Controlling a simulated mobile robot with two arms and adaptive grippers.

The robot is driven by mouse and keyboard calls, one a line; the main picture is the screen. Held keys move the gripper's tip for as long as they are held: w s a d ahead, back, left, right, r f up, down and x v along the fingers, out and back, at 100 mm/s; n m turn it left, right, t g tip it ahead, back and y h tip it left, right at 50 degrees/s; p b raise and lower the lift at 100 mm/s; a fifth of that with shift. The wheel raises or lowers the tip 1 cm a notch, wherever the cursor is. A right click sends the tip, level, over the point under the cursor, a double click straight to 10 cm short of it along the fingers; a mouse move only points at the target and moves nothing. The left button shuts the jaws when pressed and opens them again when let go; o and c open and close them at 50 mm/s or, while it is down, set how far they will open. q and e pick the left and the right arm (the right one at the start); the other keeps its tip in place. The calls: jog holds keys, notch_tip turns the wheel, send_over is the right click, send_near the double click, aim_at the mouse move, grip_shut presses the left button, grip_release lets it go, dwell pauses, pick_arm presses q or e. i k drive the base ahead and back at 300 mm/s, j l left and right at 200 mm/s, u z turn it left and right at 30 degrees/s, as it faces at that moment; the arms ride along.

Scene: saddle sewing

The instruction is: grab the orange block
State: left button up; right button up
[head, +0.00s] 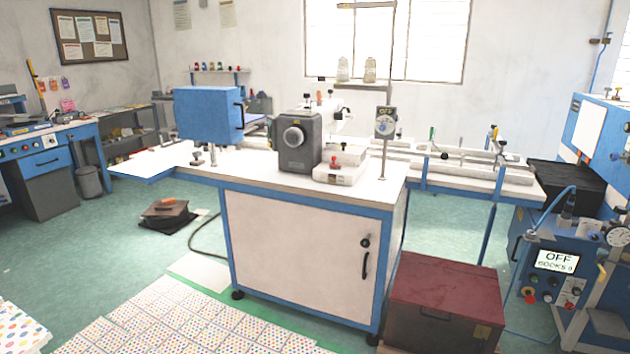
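A small orange object (168,201) lies on top of a dark foot pedal (166,214) on the floor, left of the blue and white sewing table (285,258). It is too small to tell whether it is a block. Another small orange item (319,98) shows on the machine at the middle of the table, also too small to make out. Neither of my grippers is in view.
A dark red chest (443,300) stands at the right front of the table. A blue machine (590,175) stands at the far right. Dotted sheets (165,318) cover the near floor. Green floor (75,252) is clear at the left.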

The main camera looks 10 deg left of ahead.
aim_at(165, 202)
jog(key=i+j+u, duration=0.35)
jog(key=i, duration=0.35)
jog(key=i+j+u, duration=0.2)
jog(key=i+u, duration=0.15)
jog(key=i, duration=0.4)
jog(key=i+u, duration=0.3)
jog(key=i, duration=0.45)
jog(key=i+j+u, duration=0.2)
jog(key=i+u, duration=0.15)
jog(key=i, duration=0.25)
jog(key=i+u, duration=0.35)
jog(key=i, duration=0.25)
jog(key=i+l+u, duration=0.15)
jog(key=i+u, duration=0.2)
jog(key=i, duration=0.25)
jog(key=i+j+z, duration=0.8)
jog(key=i, duration=0.2)
jog(key=i+j+z, duration=0.4)
jog(key=j, duration=0.25)
jog(key=i+j+z, duration=0.1)
jog(key=j, duration=0.45)
jog(key=i+j+z, duration=0.1)
jog(key=j, duration=0.45)
